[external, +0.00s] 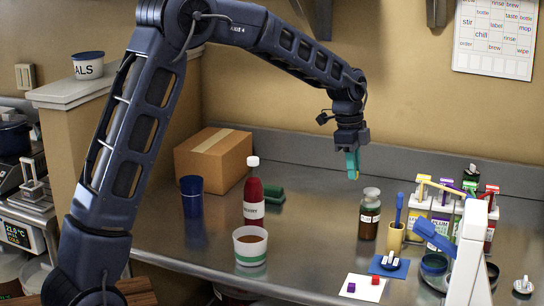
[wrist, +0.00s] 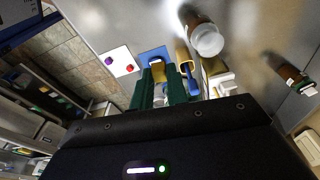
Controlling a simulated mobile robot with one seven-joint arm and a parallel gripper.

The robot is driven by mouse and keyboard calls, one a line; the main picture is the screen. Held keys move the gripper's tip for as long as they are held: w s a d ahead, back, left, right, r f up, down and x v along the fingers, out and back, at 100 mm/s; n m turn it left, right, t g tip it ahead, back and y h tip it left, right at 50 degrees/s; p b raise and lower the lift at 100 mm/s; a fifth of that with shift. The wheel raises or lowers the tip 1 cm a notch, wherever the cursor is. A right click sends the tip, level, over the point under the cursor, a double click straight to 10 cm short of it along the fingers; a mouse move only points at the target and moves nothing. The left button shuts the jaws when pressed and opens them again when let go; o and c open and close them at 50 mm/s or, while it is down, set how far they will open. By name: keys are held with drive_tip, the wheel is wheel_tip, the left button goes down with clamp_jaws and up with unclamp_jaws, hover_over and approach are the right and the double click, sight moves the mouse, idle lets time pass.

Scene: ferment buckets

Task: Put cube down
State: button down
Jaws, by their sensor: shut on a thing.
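My gripper (external: 352,172) hangs above the steel counter, in front of the back wall, its teal fingers pointing down. A purple cube (external: 351,287) and a red cube (external: 376,281) lie apart on a white sheet (external: 358,292) at the counter's front. Both also show in the wrist view, purple (wrist: 108,60) and red (wrist: 130,68).
A blue mat (external: 379,268) with a white object lies behind the sheet. Near it stand a yellow holder (external: 396,238), a dark jar (external: 370,215) and several cartons (external: 441,215). A red bottle (external: 253,195), cup (external: 250,247) and box (external: 213,160) stand left. The mid-counter is clear.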

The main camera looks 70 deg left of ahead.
drive_tip(key=w+a, duration=0.2)
drive_tip(key=a, duration=1.4)
drive_tip(key=n, duration=0.1)
hover_over(302, 204)
drive_tip(key=f, duration=2)
drive_tip(key=shift+s+a+f, duration=0.1)
drive_tip(key=shift+s+f, duration=0.2)
drive_tip(key=shift+f, duration=0.1)
drive_tip(key=shift+f, duration=0.15)
drive_tip(key=c, duration=1.4)
unclamp_jaws()
